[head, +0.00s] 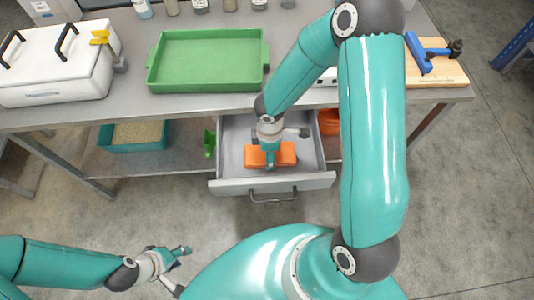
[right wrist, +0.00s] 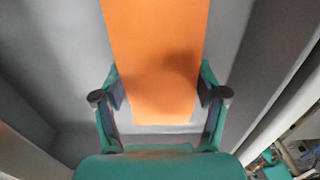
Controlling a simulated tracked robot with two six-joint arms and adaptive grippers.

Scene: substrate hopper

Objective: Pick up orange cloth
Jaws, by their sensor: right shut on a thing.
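The orange cloth (head: 287,154) lies as a folded block in the open drawer (head: 237,184) below the table. In the right wrist view the cloth (right wrist: 153,50) fills the space between my right gripper's fingers (right wrist: 160,98). My right gripper (head: 270,160) reaches down into the drawer and is shut on the cloth, which looks to be at or near the drawer floor. My left gripper (head: 182,257) is empty, over the floor at the lower left. Its fingers are small in view, and I cannot tell whether it is open.
On the table (head: 137,107) stand a green tray (head: 155,68), a white box (head: 62,82) and a wooden board (head: 440,75) with a blue tool. A teal bin (head: 124,148) of grain, a green scoop (head: 209,143) and an orange item (head: 329,122) sit on the shelf below.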

